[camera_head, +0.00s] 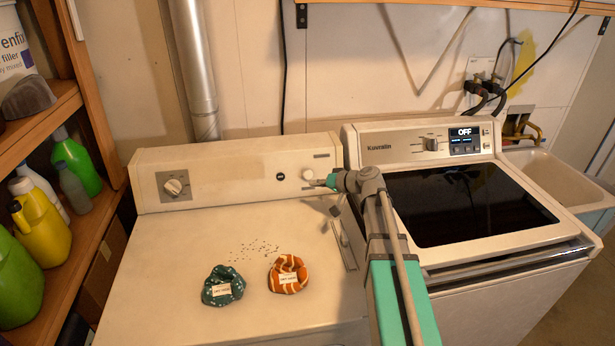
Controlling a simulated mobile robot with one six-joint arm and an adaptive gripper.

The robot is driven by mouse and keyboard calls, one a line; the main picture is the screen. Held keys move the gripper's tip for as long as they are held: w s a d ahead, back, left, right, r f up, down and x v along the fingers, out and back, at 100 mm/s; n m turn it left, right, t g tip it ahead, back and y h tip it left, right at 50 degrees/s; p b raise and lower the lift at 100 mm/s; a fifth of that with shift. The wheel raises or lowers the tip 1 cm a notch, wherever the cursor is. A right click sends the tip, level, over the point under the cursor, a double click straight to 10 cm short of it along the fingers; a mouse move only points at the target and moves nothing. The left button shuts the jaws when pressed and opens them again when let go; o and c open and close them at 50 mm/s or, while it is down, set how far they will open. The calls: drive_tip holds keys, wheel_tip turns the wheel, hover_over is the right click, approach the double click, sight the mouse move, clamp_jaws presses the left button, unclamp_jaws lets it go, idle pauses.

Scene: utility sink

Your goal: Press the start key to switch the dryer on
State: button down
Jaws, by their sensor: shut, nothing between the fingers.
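The dryer (230,230) is the white machine on the left, with a raised control panel (235,175) along its back. A round pale key or knob (307,174) sits near the panel's right end; I take it for the start key, though no label on it is readable. My gripper (322,183) is shut and empty. Its tip is just right of and slightly below this round key, very close to it in the picture. I cannot tell whether they touch. A grey dial (173,187) is at the panel's left end.
A teal pouch (223,287) and an orange pouch (288,274) lie on the dryer top near scattered specks. The washer (378,156) on the right has a display (465,140) reading OFF. Shelves with bottles (78,163) stand left; a sink (555,180) is far right.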

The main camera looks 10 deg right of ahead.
sight(304, 176)
drive_tip(key=w+f+b, duration=0.2)
drive_tip(key=w+f, duration=0.1)
drive_tip(key=w, duration=0.5)
drive_tip(key=shift+b, duration=0.4)
drive_tip(key=shift+w, duration=0.1)
idle(1.4)
drive_tip(key=shift+w+f, duration=0.15)
drive_tip(key=shift+w, duration=0.05)
drive_tip(key=shift+w+f+b, duration=0.1)
drive_tip(key=shift+w+b, duration=0.2)
drive_tip(key=shift+w, duration=0.05)
idle(1.0)
drive_tip(key=shift+s, duration=0.15)
drive_tip(key=shift+s+r+p, duration=0.3)
drive_tip(key=shift+s, duration=0.3)
idle(0.4)
drive_tip(key=s, duration=0.1)
drive_tip(key=s+r+p, duration=0.1)
drive_tip(key=s, duration=0.2)
drive_tip(key=shift+s+r+p, duration=0.35)
drive_tip(key=shift+p, duration=0.05)
